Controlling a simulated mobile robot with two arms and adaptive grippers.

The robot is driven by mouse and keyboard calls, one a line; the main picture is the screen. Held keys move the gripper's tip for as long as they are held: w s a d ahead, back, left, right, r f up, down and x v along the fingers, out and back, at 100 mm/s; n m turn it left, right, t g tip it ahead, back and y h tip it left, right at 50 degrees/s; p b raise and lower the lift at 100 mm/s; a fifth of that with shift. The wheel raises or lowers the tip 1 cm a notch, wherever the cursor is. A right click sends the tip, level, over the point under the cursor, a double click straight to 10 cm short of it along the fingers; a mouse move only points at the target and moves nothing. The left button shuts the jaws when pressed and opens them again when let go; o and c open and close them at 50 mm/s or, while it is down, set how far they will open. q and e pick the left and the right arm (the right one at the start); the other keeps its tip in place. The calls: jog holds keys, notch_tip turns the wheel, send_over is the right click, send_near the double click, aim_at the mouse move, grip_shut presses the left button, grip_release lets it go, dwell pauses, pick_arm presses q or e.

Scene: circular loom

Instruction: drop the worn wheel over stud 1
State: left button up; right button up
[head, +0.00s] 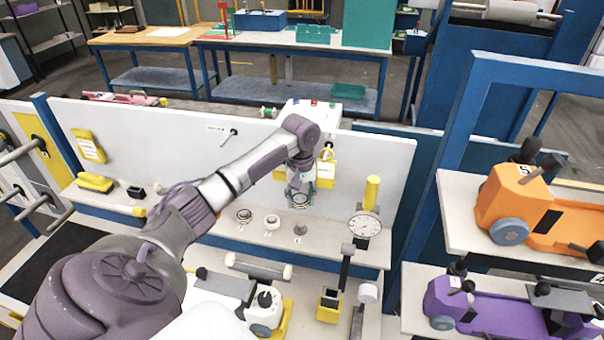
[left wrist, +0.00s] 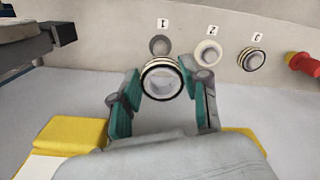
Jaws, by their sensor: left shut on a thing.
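My left gripper (head: 298,200) is shut on a wheel, the worn wheel (left wrist: 162,78), a pale ring with dark bands. In the left wrist view the teal fingers of the gripper (left wrist: 162,100) stand on both sides of it. Stud 1 (left wrist: 159,45), grey and bare, is just beyond the wheel, by the label 1. In the head view stud 1 (head: 300,229) stands just in front of the gripper, with the wheel apart from it. A white wheel (left wrist: 207,51) is at label 2 and a dark-banded wheel (left wrist: 251,59) at label 3. My right gripper is not in view.
A dial gauge (head: 365,224) and a yellow cylinder (head: 371,190) stand right of the studs. A white back panel (head: 180,140) rises behind the shelf. A yellow padlock (head: 326,170) hangs close to the gripper. Orange (head: 530,205) and purple (head: 490,310) machines stand at right.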

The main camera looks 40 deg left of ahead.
pick_arm(q)
send_over(301, 225)
notch_tip(301, 225, down, 4)
jog(key=shift+f, duration=1)
jog(key=shift+d+f, duration=0.1)
jog(key=shift+f, duration=0.3)
jog(key=shift+f+b, duration=0.35)
jog(key=shift+f, duration=0.25)
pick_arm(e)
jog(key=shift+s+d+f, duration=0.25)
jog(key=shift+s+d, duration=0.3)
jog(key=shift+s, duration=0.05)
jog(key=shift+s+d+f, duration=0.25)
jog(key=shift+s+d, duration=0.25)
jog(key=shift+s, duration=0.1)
pick_arm(q)
jog(key=shift+f, duration=0.1)
